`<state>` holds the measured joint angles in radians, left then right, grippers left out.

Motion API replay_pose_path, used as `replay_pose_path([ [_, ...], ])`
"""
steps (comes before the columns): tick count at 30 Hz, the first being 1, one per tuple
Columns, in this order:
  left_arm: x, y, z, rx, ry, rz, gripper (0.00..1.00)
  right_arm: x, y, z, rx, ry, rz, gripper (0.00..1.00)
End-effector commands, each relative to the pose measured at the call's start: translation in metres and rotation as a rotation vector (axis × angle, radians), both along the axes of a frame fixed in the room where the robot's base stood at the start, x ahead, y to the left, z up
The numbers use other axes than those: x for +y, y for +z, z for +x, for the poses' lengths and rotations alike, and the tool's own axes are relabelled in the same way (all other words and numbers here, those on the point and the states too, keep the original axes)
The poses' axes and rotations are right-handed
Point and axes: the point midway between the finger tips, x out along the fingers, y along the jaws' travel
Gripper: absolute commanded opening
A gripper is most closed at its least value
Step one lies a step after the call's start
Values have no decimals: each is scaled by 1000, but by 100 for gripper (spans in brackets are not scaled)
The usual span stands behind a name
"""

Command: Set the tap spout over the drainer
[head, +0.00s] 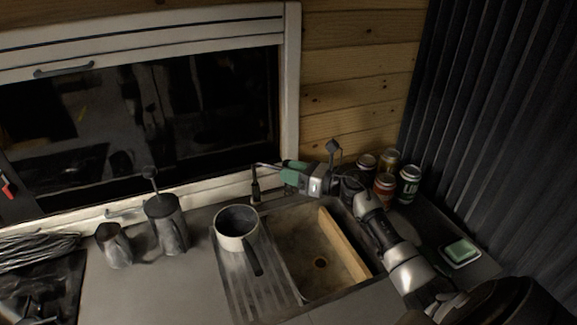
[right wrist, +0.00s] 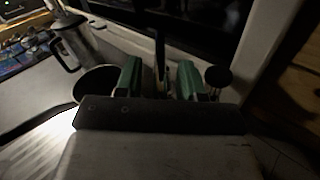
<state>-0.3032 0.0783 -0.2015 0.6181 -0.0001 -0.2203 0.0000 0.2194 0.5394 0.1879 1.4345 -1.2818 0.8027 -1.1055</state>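The tap (head: 255,188) is a dark slim post behind the sink, near the window sill. A thin spout (head: 266,165) seems to run from its top to the right, towards my right gripper; its far end is hard to make out. The drainer (head: 240,292) is the ridged metal area left of the sink basin. My right gripper (head: 287,172) has green fingers and reaches in from the right above the back of the sink. In the right wrist view its fingers stand apart, with a dark upright part of the tap (right wrist: 160,55) showing between them. My left gripper is out of view.
A wooden board (head: 342,245) lies along the sink basin (head: 300,255). Several cans (head: 409,184) stand in the back right corner. A green sponge (head: 461,250) lies right.

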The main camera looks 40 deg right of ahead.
Motion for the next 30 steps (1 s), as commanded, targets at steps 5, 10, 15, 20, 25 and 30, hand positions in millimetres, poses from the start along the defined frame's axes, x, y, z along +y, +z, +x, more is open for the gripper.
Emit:
replay_pose_path([
  [5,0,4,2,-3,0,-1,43,6,0,9,0,0,0,39],
  [10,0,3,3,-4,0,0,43,6,0,9,0,0,0,39],
  [15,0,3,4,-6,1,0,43,6,0,9,0,0,0,25],
  [20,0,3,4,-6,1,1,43,6,0,9,0,0,0,1],
  [25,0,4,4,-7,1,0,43,5,0,9,0,0,0,0],
  [30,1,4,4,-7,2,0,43,7,0,10,0,-3,1,0],
])
